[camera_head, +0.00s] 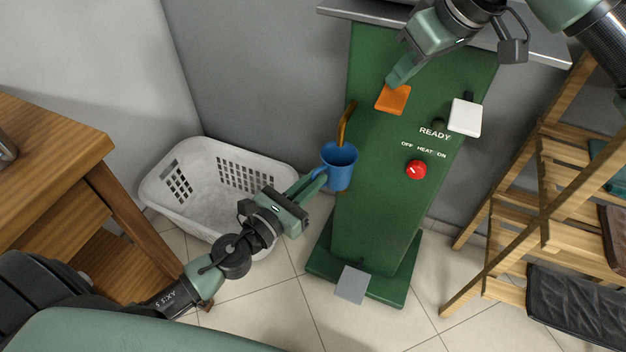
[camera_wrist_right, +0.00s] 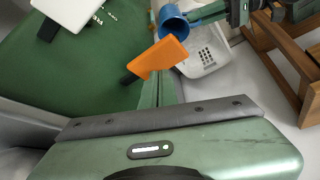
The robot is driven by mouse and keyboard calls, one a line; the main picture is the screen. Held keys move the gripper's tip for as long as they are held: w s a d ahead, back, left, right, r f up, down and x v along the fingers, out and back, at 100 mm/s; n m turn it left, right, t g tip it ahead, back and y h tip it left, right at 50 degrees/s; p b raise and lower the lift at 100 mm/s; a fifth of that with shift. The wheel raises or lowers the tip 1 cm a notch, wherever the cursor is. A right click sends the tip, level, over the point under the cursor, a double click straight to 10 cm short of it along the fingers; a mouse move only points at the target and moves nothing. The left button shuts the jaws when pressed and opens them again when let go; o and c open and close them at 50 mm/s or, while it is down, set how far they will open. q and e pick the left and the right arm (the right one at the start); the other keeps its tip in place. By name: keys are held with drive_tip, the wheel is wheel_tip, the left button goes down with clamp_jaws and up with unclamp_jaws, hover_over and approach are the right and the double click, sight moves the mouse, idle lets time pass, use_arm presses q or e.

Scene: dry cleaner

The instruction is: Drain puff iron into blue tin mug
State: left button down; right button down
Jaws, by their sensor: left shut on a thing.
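The puff iron's green cabinet (camera_head: 385,195) stands in the middle of the head view. A brass spout (camera_head: 347,122) sticks out of its left side. The blue tin mug (camera_head: 341,167) is upright at the spout's lower end. My left gripper (camera_head: 318,182) is shut on the mug from the left. My right gripper (camera_head: 394,84) is at an orange lever plate (camera_head: 393,100) on the cabinet's upper left. In the right wrist view the orange plate (camera_wrist_right: 160,58) is just past the fingers, which look close together; any gap is hidden. The mug (camera_wrist_right: 174,24) shows behind it.
A white plate (camera_head: 465,117) and a red knob (camera_head: 416,169) are on the cabinet's right side. A white laundry basket (camera_head: 190,215) stands left of it. A wooden table (camera_head: 60,150) is at far left, a wooden rack (camera_head: 540,190) at right. A grey pedal (camera_head: 352,285) is at the base.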

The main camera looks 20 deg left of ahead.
sight(395, 96)
drive_tip(key=shift+f, duration=0.3)
idle(0.4)
drive_tip(key=shift+f, duration=1.45)
idle(3.1)
drive_tip(key=shift+r, duration=3.55)
drive_tip(key=v, duration=1.2)
